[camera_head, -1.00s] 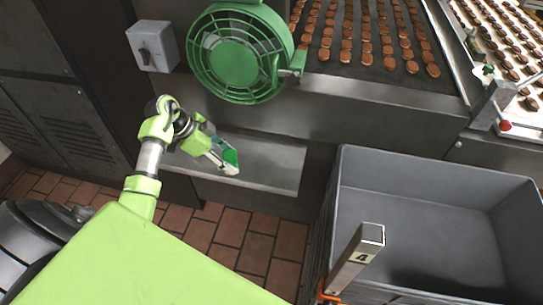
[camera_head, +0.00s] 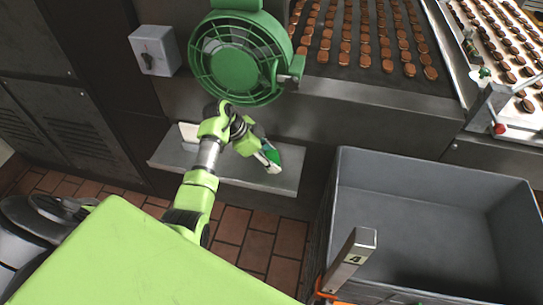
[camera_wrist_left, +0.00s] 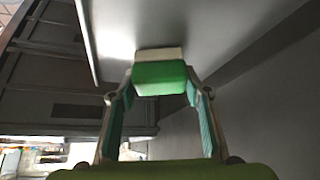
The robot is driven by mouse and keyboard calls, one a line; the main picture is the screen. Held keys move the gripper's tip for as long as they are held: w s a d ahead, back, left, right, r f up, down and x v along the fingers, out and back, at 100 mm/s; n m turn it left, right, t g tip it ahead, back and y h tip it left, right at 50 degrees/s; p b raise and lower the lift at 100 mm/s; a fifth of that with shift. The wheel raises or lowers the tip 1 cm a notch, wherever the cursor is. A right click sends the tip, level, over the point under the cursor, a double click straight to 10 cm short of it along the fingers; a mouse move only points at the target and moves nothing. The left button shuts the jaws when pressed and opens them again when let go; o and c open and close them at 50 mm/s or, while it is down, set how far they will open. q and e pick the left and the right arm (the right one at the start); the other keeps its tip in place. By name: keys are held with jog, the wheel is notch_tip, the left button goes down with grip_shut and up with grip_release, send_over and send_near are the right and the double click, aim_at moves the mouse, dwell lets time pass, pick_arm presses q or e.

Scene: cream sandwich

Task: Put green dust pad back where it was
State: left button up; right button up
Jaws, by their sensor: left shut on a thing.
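The green dust pad (camera_wrist_left: 160,78) shows in the left wrist view as a green block with a pale layer, between the two fingers. In the head view the green pad (camera_head: 270,153) is partly hidden by the fingers. My left gripper (camera_head: 271,160) is shut on it, over the right part of a grey metal shelf (camera_head: 225,168) below the green fan. I cannot tell whether the pad touches the shelf. The left gripper also shows in the left wrist view (camera_wrist_left: 160,88). My right gripper is not seen.
A green fan (camera_head: 236,58) hangs just above the arm. A pale object (camera_head: 188,132) stands at the shelf's left back, partly behind my arm. A large grey bin (camera_head: 430,215) stands to the right. A conveyor with rows of brown biscuits (camera_head: 370,60) is behind.

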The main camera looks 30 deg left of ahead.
pick_arm(q)
jog(key=shift+a+f, duration=0.1)
jog(key=shift+f, duration=0.05)
jog(key=o, duration=1.1)
jog(key=shift+c, duration=0.2)
jog(key=shift+r, duration=0.2)
jog(key=v, duration=1.2)
